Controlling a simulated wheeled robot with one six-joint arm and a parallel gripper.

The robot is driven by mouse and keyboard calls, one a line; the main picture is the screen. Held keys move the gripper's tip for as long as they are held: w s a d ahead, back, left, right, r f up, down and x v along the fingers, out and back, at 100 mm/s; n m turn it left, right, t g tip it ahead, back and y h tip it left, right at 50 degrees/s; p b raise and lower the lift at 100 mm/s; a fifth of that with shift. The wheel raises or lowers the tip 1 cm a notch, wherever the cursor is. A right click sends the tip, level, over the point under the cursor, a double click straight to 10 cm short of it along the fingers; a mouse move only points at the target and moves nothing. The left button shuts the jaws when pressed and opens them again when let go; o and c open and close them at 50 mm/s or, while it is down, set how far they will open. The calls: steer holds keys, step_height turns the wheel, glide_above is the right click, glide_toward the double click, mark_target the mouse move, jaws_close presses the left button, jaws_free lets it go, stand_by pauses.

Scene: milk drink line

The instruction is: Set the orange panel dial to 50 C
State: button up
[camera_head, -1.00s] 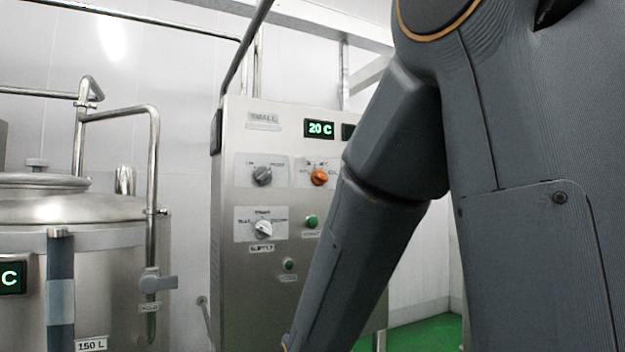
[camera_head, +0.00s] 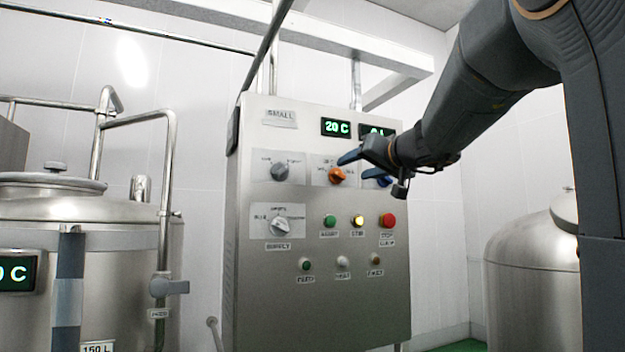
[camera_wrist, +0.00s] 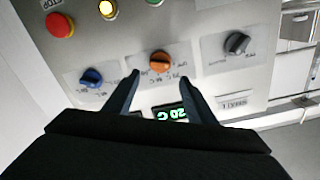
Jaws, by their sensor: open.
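The orange dial (camera_head: 336,175) is on the upper part of the steel control panel (camera_head: 255,290), under a green display (camera_head: 336,127) reading 20 C. My gripper (camera_head: 356,158) is in front of the panel, close to the orange dial at its right. In the wrist view, the picture is upside down and the orange dial (camera_wrist: 159,61) lies ahead, between the lines of the two open fingers (camera_wrist: 160,82). Nothing is between the fingers. The exact gap to the dial cannot be told.
A blue dial (camera_head: 384,181) is to the right, partly behind my gripper, and a grey dial (camera_head: 280,172) to the left. Several buttons, including a red one (camera_head: 387,220), are below. A steel tank (camera_head: 110,270) stands left and another (camera_head: 530,270) right.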

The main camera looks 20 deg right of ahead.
mark_target(341, 173)
steer(key=w+p, duration=0.2)
steer(key=w, duration=0.5)
steer(key=shift+w+a+p, duration=0.15)
steer(key=shift+w+p, duration=0.05)
steer(key=shift+p, duration=0.15)
steer(key=shift+c, duration=0.5)
steer(key=c, duration=0.9)
